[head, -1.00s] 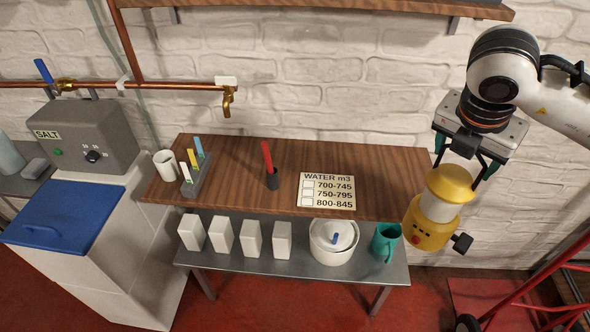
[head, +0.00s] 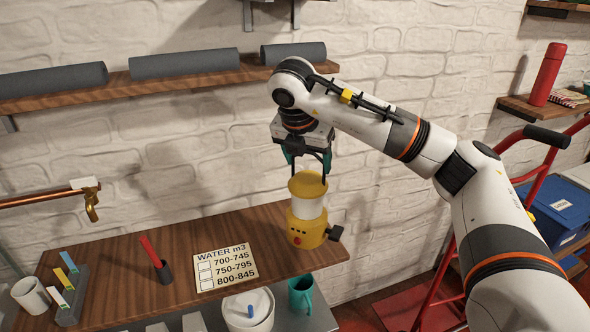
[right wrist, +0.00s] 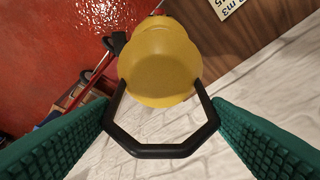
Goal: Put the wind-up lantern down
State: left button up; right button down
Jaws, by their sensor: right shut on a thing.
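The wind-up lantern (head: 306,213) is yellow with a white middle, a red button and a dark side crank. It is upright in the head view, in front of the right end of the wooden worktop (head: 190,245). I cannot tell whether its base touches the wood. My right gripper (head: 309,176) is above it, shut on its black handle. In the right wrist view the handle (right wrist: 160,151) shows between the green fingers (right wrist: 160,130), with the lantern's yellow top (right wrist: 162,70) beyond. My left gripper is not in view.
A teal mug (head: 300,295) and a white pot (head: 240,310) stand on the lower shelf. A red hand truck (head: 545,165) is at right.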

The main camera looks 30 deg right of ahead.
jog(key=w+d+p, duration=0.2)
jog(key=w, duration=0.5)
notch_tip(320, 180, down, 7)
jog(key=p, duration=0.1)
jog(key=shift+w+a+r, duration=0.15)
dwell(0.3)
jog(key=shift+c, duration=1.2)
grip_release()
jog(key=shift+o, duration=0.4)
jog(key=b+v, duration=0.1)
jog(key=v, duration=1.1)
jog(key=shift+b, duration=0.4)
